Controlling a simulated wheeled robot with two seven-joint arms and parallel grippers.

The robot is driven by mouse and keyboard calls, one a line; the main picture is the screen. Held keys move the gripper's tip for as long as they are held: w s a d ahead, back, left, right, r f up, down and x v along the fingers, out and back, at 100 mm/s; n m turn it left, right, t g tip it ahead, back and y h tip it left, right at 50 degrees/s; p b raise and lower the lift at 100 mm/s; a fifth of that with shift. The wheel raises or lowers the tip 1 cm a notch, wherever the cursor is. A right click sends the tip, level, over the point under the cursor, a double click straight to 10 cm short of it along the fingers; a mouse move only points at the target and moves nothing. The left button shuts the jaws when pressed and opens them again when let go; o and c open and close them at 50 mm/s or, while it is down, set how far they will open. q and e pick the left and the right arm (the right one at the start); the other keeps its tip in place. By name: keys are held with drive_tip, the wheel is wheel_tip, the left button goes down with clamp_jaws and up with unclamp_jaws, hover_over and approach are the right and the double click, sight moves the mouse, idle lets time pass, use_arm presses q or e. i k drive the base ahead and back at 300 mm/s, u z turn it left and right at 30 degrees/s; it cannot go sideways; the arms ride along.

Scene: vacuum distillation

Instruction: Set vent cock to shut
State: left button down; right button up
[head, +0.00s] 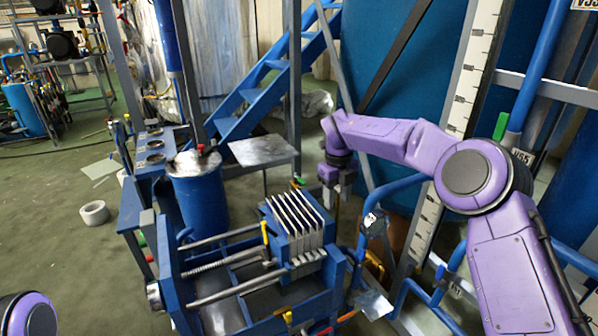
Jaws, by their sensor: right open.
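I cannot tell for sure which handle is the vent cock. Small coloured handles show: a green one (301,182) beside the plate stack, a yellow lever (264,232) on its left side, a green one (500,126) on the right pipework, and an orange one (375,266) low by the blue pipes. My right gripper (339,192) points down just right of the plate stack, open and apparently empty; its fingertips are small and dark. The green handle by the plates is a little to its left. My left gripper is out of view; only a piece of the left arm shows bottom left.
A blue press frame with grey plates (297,222) and steel rods fills the lower middle. A blue drum (203,205) stands left of it. Blue pipes (405,186) and a white scale board (468,85) crowd the right. A tape roll (94,213) lies on open floor at left.

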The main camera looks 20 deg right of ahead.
sight(300, 181)
drive_tip(key=i, duration=0.9)
